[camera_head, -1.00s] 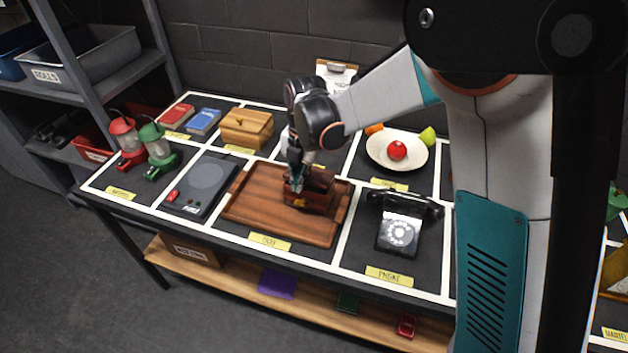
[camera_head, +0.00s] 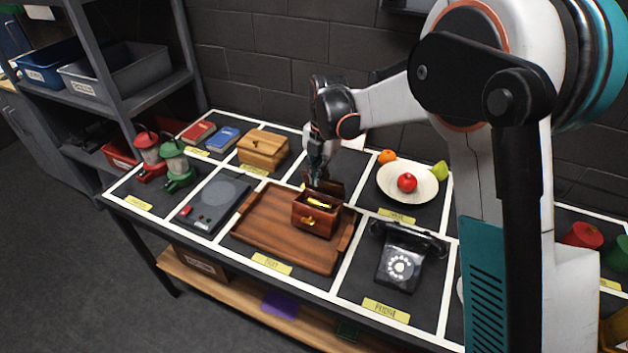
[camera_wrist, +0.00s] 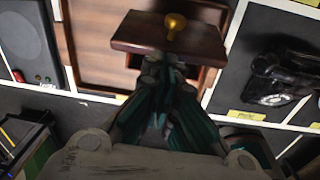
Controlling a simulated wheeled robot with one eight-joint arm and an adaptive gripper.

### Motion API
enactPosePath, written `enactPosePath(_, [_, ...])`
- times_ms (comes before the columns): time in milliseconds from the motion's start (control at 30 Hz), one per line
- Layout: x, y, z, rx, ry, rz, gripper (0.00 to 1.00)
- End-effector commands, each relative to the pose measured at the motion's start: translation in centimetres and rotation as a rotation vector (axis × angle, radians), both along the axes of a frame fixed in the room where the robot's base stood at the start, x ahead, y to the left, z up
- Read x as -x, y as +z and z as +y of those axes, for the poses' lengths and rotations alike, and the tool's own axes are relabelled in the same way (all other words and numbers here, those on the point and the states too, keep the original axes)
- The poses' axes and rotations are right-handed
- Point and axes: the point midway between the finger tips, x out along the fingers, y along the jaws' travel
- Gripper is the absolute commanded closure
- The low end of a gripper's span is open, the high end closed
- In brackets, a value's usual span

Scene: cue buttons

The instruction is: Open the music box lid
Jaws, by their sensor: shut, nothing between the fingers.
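The music box (camera_head: 313,222) is a small reddish-brown wooden box on the right part of the wooden tray (camera_head: 262,228). Its top is uncovered and a gold-coloured part shows inside. Its dark lid (camera_head: 333,188) stands raised at the back. My gripper (camera_head: 319,183) is shut and empty, above the back of the box beside the raised lid. In the wrist view, my fingertips (camera_wrist: 165,62) are close below a reddish-brown wooden part of the box with a brass knob (camera_wrist: 175,22). I cannot tell whether they touch it.
A black telephone (camera_head: 402,262) stands right of the tray. A flat dark device (camera_head: 212,203) lies to its left. A plate (camera_head: 420,190) with fruit and a light wooden box (camera_head: 262,150) stand behind. Red and green lanterns (camera_head: 176,164) are at the left.

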Motion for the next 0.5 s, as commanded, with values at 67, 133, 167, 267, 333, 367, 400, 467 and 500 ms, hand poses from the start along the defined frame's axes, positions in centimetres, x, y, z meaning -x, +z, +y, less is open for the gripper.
enactPosePath(67, [-0.7, 0.0, -0.2, -0.001, 0.0, 0.0, 1.0])
enactPosePath(133, [-1.2, -0.1, -0.4, -0.001, 0.0, 0.0, 1.0])
enactPosePath(167, [-1.4, -0.1, -0.5, -0.001, 0.0, 0.0, 1.0])
enactPosePath(267, [-2.1, -0.2, -0.7, -0.001, 0.0, 0.0, 1.0])
enactPosePath(333, [-2.4, -0.2, -0.8, -0.001, 0.0, 0.0, 1.0])
enactPosePath(367, [-2.5, -0.3, -0.9, -0.001, 0.0, 0.0, 1.0])
enactPosePath(400, [-2.7, -0.3, -0.9, -0.001, 0.0, 0.0, 1.0])
enactPosePath(467, [-2.9, -0.4, -1.0, -0.001, 0.0, 0.0, 1.0])
enactPosePath(500, [-3.0, -0.4, -1.0, -0.001, 0.0, 0.0, 1.0])
